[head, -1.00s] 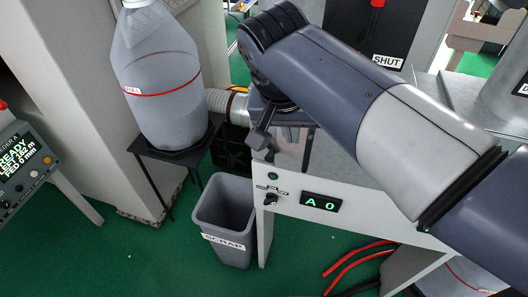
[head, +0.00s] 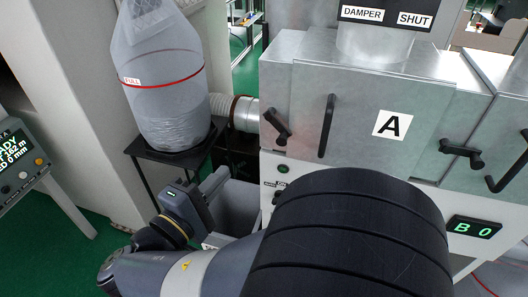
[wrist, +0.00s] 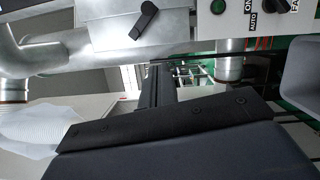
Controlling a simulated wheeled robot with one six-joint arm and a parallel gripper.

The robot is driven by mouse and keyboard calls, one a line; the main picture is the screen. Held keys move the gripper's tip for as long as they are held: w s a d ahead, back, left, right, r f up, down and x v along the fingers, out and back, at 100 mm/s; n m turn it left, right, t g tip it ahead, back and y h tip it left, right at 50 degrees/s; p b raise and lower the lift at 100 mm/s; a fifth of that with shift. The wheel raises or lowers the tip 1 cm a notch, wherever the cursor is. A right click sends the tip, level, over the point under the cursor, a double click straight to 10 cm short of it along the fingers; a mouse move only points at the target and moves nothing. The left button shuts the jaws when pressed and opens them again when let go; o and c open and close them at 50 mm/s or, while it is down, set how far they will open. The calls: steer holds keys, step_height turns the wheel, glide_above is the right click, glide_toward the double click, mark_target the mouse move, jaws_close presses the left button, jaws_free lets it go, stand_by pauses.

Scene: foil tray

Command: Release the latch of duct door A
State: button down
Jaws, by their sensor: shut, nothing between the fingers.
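Duct door A (head: 352,95) is a grey metal panel marked with a white "A" label, closed flat against the duct box in the head view. A dark lever latch (head: 276,124) sits at its left edge, slanting down to the right. A dark vertical pull handle (head: 326,127) stands on the door right of it. The latch also shows at the top of the wrist view (wrist: 143,21). My gripper (head: 216,181) is shut and empty, low and left of the latch, apart from it. In the wrist view its dark finger (wrist: 155,84) points up toward the metal box.
A full clear bag (head: 165,100) stands on a black stand at left, beside a ribbed duct (head: 243,114). A grey bin (head: 232,205) is partly hidden behind my gripper. Another latch (head: 460,152) sits right of door A.

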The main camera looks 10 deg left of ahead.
steer(key=shift+s+a, duration=0.1)
steer(key=shift+a, duration=0.05)
steer(key=p, duration=0.1)
glide_toward(277, 126)
steer(key=w+a+f, duration=0.2)
steer(key=w, duration=0.3)
steer(key=d, duration=0.3)
steer(key=shift+s+d+r+p, duration=0.15)
steer(key=shift+s+d+p, duration=0.1)
steer(key=shift+d+p, duration=0.1)
